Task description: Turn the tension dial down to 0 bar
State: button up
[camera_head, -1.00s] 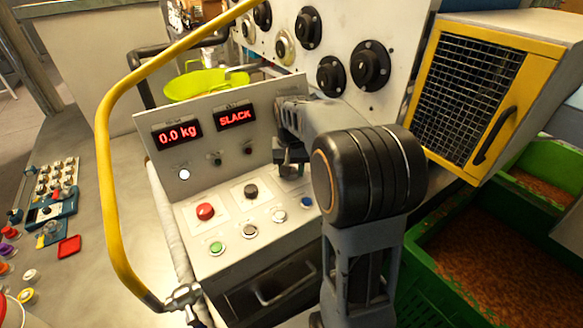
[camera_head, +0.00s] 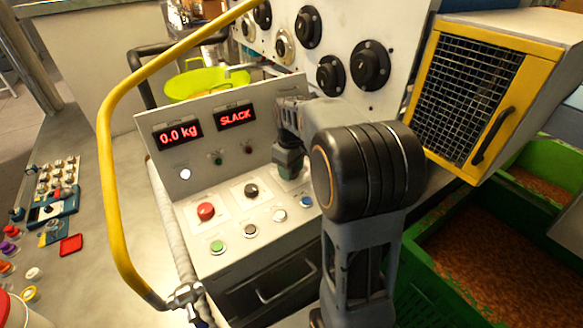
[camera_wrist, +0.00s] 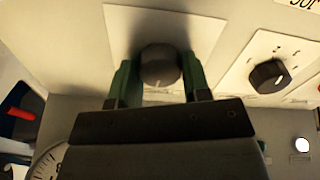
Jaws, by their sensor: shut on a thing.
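The dial between my fingers is a dark round knob (camera_wrist: 159,64) on a pale plate in the wrist view, with a light mark on its lower face. My gripper (camera_wrist: 160,82) has its green fingers on either side of this knob and is shut on it. In the head view my gripper (camera_head: 289,168) is at the right end of the sloping control panel (camera_head: 230,268), beside my large arm joint. The knob itself is hidden there by the gripper and arm. The dial's scale and its reading cannot be made out.
A second black knob (camera_wrist: 268,75) sits beside it. The panel carries a red button (camera_head: 206,211), another black knob (camera_head: 251,190) and a green button (camera_head: 217,247). Displays read 0.0 kg (camera_head: 178,135) and SLACK (camera_head: 236,117). A yellow rail (camera_head: 104,170) arches at the left.

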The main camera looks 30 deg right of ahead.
jog(key=shift+r+n, duration=0.1)
jog(key=shift+n, duration=0.5)
jog(key=o, duration=0.9)
notch_tip(320, 180, up, 14)
jog(key=shift+f, duration=0.15)
dwell(0.7)
